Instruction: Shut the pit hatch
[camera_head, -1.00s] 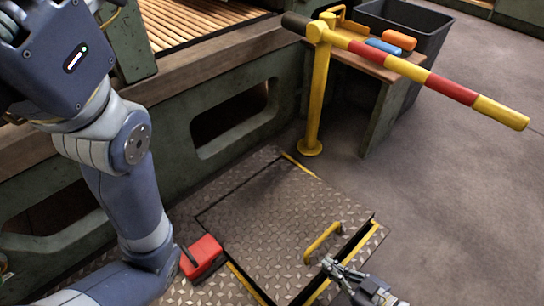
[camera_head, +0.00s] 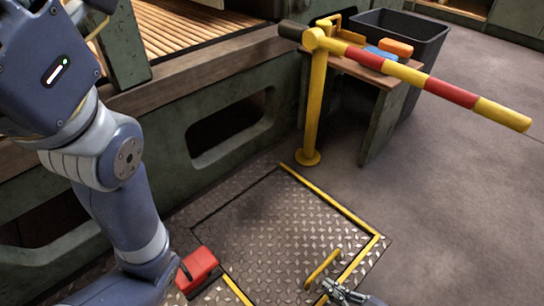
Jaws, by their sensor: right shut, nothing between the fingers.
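The pit hatch (camera_head: 275,225) is a diamond-plate metal lid in the floor. It looks flat and level with the yellow-edged frame (camera_head: 335,203) around it; no dark gap shows along its right edge. Its yellow bar handle (camera_head: 322,268) stands near the front right edge. My right gripper (camera_head: 330,287) is shut and empty, low at the bottom edge of the view, close beside the lower end of the handle. I cannot tell whether it touches the handle or lid. My left arm is at the left; its gripper is out of view.
A red box (camera_head: 198,268) sits at the hatch's left edge. A yellow post (camera_head: 314,110) carries a red-and-yellow barrier arm (camera_head: 450,90) reaching right. Behind it are a small table (camera_head: 362,68) and a dark bin (camera_head: 420,35). The floor on the right is clear.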

